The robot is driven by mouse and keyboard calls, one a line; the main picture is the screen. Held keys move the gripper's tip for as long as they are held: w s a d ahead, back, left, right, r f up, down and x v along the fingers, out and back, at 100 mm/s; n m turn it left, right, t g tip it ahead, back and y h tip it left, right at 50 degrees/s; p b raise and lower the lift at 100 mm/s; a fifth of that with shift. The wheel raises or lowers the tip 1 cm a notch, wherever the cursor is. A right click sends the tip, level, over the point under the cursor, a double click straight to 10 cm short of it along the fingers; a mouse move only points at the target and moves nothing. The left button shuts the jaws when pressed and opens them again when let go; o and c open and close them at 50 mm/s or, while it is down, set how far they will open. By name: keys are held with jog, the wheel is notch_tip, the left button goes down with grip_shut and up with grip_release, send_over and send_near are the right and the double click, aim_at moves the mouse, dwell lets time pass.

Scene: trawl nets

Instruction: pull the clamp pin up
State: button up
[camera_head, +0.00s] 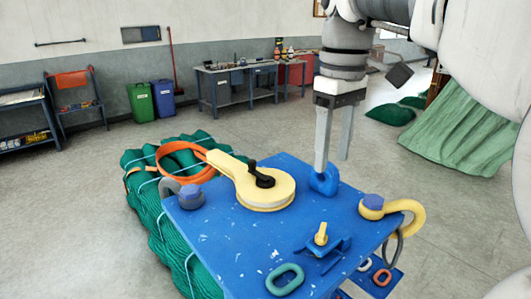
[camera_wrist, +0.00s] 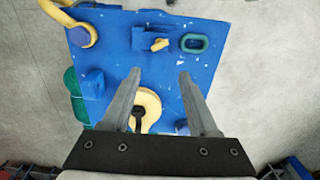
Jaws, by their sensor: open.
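A small yellow pin (camera_head: 320,234) stands in a blue clamp block (camera_head: 335,248) near the front of a blue board (camera_head: 225,245); I take it as the clamp pin. In the wrist view the pin (camera_wrist: 160,44) and block (camera_wrist: 143,40) lie above the space between my fingertips. My gripper (camera_head: 333,165) is open and empty, pointing down over the back right of the board. In the head view one fingertip overlaps a blue lug (camera_head: 324,183); contact cannot be told. The wrist view shows the open fingers (camera_wrist: 160,72) with bare board between their tips.
A yellow block with a black handle (camera_head: 263,178) lies on the board. A yellow shackle (camera_head: 408,210) is at its right edge and a green link (camera_head: 284,280) at its front. Green netting (camera_head: 150,225) lies beneath. The board between clamp and yellow block is bare.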

aim_at(323, 228)
notch_tip(323, 228, down, 17)
jog(key=shift+f+b, duration=0.2)
jog(key=shift+b, duration=0.35)
grip_shut()
dwell(0.4)
